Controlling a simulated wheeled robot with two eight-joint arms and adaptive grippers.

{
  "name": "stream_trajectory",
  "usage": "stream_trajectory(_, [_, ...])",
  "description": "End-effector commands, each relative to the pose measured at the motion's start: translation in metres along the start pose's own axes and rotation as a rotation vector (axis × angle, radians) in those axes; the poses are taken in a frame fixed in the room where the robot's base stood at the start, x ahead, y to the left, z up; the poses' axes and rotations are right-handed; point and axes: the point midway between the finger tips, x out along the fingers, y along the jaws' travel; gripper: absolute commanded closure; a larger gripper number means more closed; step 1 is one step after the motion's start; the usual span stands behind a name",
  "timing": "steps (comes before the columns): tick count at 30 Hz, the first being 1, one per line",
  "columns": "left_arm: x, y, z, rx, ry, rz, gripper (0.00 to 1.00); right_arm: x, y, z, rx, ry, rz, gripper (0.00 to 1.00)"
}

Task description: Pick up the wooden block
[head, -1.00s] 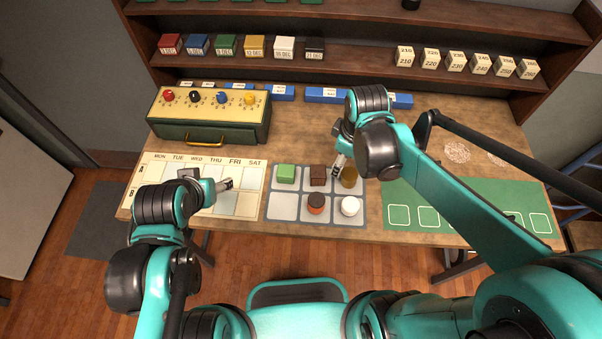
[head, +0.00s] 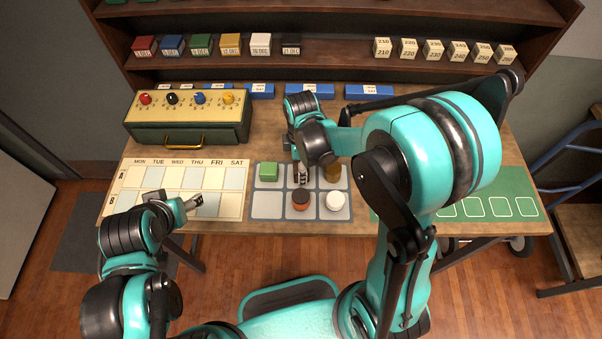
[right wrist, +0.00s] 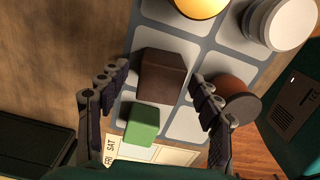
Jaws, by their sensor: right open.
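The wooden block, a dark brown cube (right wrist: 163,74), lies on the grey grid mat (head: 258,208). In the head view my right gripper covers most of it. My right gripper (head: 300,174) points down over the block's cell. In the right wrist view its fingers (right wrist: 157,82) are spread wide, one to each side of the block and apart from it.
A green block (right wrist: 143,123), an orange-brown round piece with a dark top (head: 300,199), a white round piece (head: 335,202) and a yellow-brown round piece (head: 333,172) stand close around it. A green box with coloured knobs (head: 187,115) stands at back left. A green mat (head: 500,187) lies right.

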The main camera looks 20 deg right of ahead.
Motion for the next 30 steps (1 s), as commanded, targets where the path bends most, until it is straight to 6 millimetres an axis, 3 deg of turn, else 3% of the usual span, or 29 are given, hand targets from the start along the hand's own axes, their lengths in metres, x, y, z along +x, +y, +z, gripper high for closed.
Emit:
stream_trajectory(7, [0.001, 0.0, 0.0, 0.0, 0.0, 0.0, 0.39, 0.003, 0.0, 0.0, 0.001, 0.0, 0.0, 0.35])
stream_trajectory(13, [0.001, 0.0, 0.0, 0.0, 0.0, 0.0, 0.39, 0.003, 0.0, 0.0, 0.001, 0.0, 0.0, 0.88])
stream_trajectory(14, [0.001, 0.0, 0.0, 0.0, 0.0, 0.0, 0.39, 0.003, 0.0, 0.0, 0.001, 0.0, 0.0, 0.9])
stream_trajectory(24, [0.0, 0.0, 0.0, 0.0, 0.0, 0.0, 0.39, 0.001, 0.0, 0.0, 0.001, 0.0, 0.0, 0.9])
stream_trajectory(30, [-0.007, 0.0, -0.005, 0.0, 0.0, 0.0, 0.39, -0.018, 0.0, 0.0, 0.001, 0.0, 0.0, 0.9])
